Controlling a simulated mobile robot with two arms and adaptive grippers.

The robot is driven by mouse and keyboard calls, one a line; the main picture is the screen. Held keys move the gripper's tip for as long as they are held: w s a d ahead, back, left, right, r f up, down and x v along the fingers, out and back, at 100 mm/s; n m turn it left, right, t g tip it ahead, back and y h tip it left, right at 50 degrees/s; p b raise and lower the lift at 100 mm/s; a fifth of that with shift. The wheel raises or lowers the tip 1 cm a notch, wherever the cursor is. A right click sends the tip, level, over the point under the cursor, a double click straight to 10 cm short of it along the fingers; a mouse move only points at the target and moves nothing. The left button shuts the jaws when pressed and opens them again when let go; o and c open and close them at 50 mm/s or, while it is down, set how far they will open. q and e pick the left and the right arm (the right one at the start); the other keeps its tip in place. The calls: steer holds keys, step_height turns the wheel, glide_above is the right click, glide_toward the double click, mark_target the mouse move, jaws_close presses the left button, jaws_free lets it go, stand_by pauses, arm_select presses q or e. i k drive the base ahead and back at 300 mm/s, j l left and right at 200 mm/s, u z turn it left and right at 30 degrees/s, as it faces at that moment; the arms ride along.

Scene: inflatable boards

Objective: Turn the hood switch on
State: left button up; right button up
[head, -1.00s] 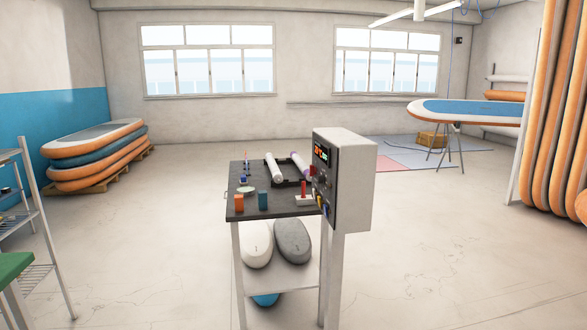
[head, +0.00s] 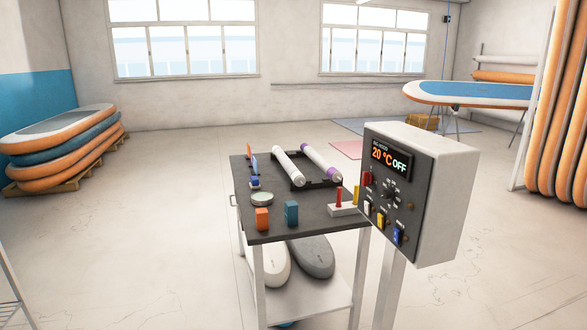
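A grey control box (head: 440,190) on a post stands at the right front of a dark-topped cart. Its dark panel (head: 383,222) faces left toward me. The display (head: 390,160) reads "20 °C OFF" with small text above that seems to say hood. Below it are a red switch (head: 368,178), a round black knob (head: 388,192), a whitish switch (head: 367,208), a yellow switch (head: 381,218) and a blue switch (head: 398,237). Their labels are too small to read, so I cannot tell which is the hood switch. Neither gripper is in view.
Stacked boards (head: 62,150) lie at left. Another board (head: 465,94) rests on trestles at back right. The floor left of the cart is clear.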

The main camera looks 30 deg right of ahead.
mark_target(367, 179)
steer(key=i+j, duration=0.1)
steer(key=i, duration=0.55)
steer(key=i+z, duration=0.15)
steer(key=i, duration=0.5)
